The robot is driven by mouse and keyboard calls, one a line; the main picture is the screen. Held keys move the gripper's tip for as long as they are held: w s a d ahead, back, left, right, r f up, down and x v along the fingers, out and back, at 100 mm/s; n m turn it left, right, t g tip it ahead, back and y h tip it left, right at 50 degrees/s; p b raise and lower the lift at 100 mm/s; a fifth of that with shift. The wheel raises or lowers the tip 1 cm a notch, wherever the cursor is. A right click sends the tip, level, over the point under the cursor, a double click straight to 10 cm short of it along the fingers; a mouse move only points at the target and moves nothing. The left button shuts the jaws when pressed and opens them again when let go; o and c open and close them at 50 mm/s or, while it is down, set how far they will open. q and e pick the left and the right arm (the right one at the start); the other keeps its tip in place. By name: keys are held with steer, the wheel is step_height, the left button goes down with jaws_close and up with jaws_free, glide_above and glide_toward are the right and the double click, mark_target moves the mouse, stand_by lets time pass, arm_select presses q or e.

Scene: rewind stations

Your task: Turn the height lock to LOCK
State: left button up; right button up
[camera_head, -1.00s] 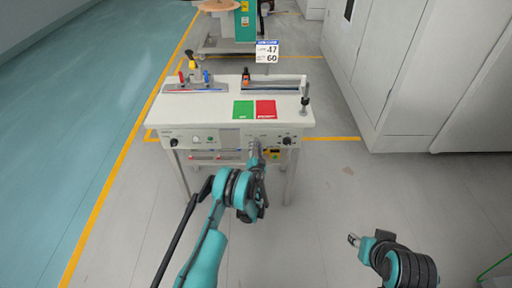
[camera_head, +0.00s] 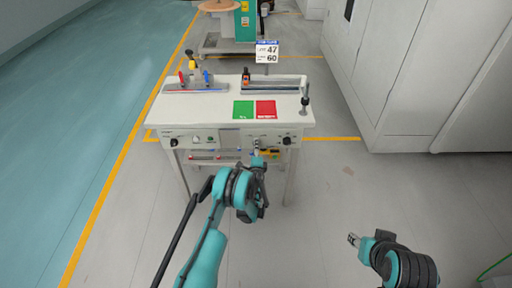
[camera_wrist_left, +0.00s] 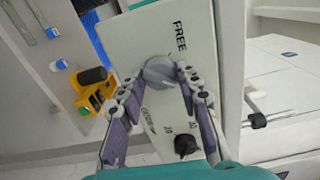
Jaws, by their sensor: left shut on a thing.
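The height lock is a round grey knob (camera_wrist_left: 159,71) on the pale front panel, with the word FREE printed beside it in the left wrist view. My left gripper (camera_wrist_left: 163,84) has its two fingers closed around the knob's sides. In the head view my left gripper (camera_head: 257,151) reaches the right part of the bench's front panel (camera_head: 229,139) and hides the knob there. The LOCK marking cannot be read. My right gripper (camera_head: 354,240) is low on the right, away from the bench, too small to tell its opening.
A black knob (camera_wrist_left: 186,144) sits on the same panel close to the fingers. A yellow device with a black handle (camera_wrist_left: 93,88) lies beside the panel. The bench top (camera_head: 218,112) carries green and red mats. Pale cabinets (camera_head: 395,80) stand at the right; floor between is free.

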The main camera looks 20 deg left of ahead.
arm_select(q)
steer(key=shift+m, duration=0.8)
steer(key=o, duration=1.1)
steer(key=shift+o, duration=0.2)
steer(key=shift+r, duration=0.1)
